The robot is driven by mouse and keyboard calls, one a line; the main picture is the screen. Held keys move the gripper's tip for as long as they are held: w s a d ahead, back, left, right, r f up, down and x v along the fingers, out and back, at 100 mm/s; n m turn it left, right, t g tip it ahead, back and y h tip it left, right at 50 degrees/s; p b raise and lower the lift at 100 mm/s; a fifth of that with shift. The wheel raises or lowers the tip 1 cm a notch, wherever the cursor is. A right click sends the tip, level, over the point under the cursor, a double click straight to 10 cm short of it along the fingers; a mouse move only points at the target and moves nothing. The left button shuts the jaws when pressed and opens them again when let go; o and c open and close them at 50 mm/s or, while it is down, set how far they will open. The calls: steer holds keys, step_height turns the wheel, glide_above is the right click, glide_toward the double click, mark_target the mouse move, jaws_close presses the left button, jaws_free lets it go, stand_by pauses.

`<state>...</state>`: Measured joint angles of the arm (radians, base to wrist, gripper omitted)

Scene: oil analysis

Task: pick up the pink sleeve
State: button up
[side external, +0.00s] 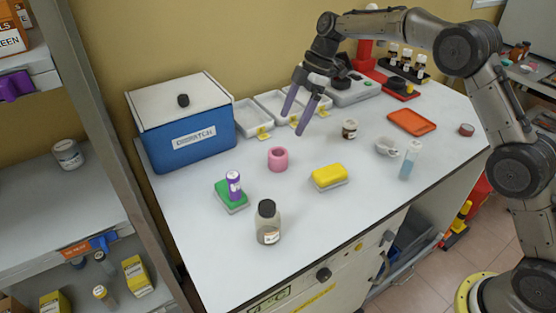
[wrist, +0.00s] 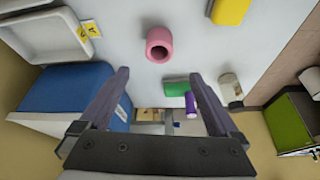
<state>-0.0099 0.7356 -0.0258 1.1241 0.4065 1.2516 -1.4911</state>
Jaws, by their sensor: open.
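The pink sleeve (side external: 278,159) is a short, thick-walled hollow cylinder standing on the white bench top. In the wrist view the pink sleeve (wrist: 159,45) shows its dark opening, beyond and between my fingertips. My gripper (side external: 304,108) is in the air, above and to the right of the sleeve in the side view. Its two purple-grey fingers are spread with nothing between them. In the wrist view my gripper (wrist: 164,74) frames the sleeve from below, apart from it.
A green sponge (side external: 231,196) bears a purple-labelled vial (side external: 233,184). A yellow sponge (side external: 329,177), a capped bottle (side external: 267,223) and a small dark-capped jar (side external: 350,129) stand around the sleeve. A blue box (side external: 183,125) and white trays (side external: 250,118) are behind. Bench right around the sleeve is clear.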

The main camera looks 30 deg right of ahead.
mark_target(278, 153)
steer(key=x, duration=1.1)
steer(key=shift+w+d+f, duration=0.1)
steer(key=shift+w+f, duration=0.05)
steer(key=shift+f, duration=0.3)
steer(key=c, duration=1.4)
